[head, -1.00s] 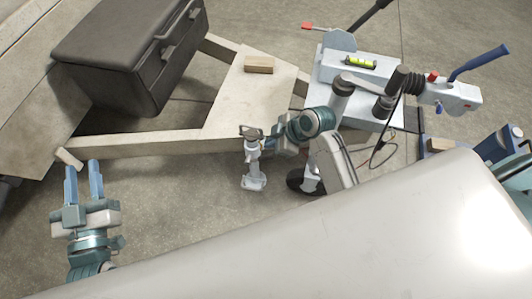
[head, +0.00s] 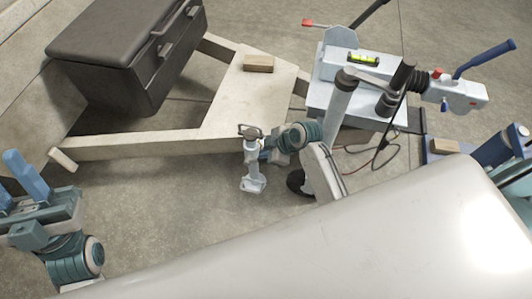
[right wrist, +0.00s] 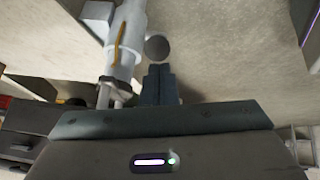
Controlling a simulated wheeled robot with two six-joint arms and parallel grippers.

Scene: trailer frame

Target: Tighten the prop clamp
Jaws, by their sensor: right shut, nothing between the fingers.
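The prop (head: 252,168), a pale metal post with a flat foot, stands beside the trailer frame in the head view, with a dark clamp (head: 250,131) at its top. In the right wrist view the pale post (right wrist: 124,45) carries an orange-yellow lever (right wrist: 118,42). A round grey end (right wrist: 157,47) shows beside the post. My right gripper (right wrist: 158,84) is shut and empty, its tips just below that round end; I cannot tell if they touch. It partly shows behind the prop in the head view (head: 265,154). My left gripper (head: 14,186) is open and empty at the left edge, partly cut off.
The pale trailer frame (head: 140,146) carries a dark box (head: 125,55) and a wooden block (head: 259,63). The hitch plate holds a level (head: 363,59), beside the jockey post (head: 340,100) and blue-handled coupling (head: 455,92). Cables lie right of it. Floor left of the prop is clear.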

